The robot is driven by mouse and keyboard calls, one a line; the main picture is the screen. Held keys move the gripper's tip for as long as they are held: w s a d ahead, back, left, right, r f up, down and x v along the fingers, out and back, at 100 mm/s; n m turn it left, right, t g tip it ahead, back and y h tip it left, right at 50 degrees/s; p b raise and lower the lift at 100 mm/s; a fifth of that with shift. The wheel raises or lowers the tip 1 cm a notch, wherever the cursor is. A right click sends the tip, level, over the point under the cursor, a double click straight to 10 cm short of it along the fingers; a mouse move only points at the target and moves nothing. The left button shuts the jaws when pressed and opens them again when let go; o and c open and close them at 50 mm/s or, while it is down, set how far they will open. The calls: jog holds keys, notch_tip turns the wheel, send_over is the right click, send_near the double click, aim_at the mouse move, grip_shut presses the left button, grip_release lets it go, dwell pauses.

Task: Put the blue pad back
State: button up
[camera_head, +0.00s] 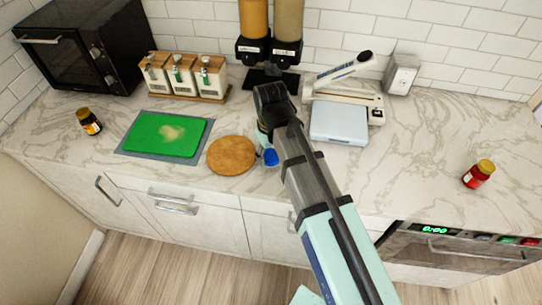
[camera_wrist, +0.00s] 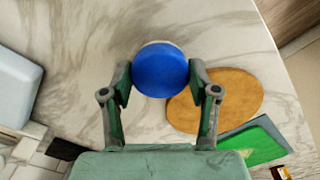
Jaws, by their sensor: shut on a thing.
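The blue pad (camera_wrist: 160,69) is round, with a pale rim along its far edge in the wrist view. My gripper (camera_wrist: 160,76) is shut on it, with one finger on each side. In the head view the blue pad (camera_head: 271,157) shows as a small patch below the gripper (camera_head: 266,140), beside the right edge of the round brown board. The arm and gripper hide part of it there. I cannot tell whether the pad touches the counter.
A round brown board (camera_head: 232,156) and a green cutting board (camera_head: 165,135) lie to the left. A pale flat-topped appliance (camera_head: 338,122) stands right, dispensers (camera_head: 270,40) behind. A red jar (camera_head: 478,174) is far right. The counter (camera_head: 420,150) between appliance and jar is clear.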

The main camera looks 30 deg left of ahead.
aim_at(271, 155)
jog(key=shift+f, duration=0.95)
jog(key=shift+f, duration=0.1)
jog(key=o, duration=1)
notch_tip(271, 155, up, 12)
jog(key=shift+r+b, duration=0.1)
jog(key=shift+b, duration=0.95)
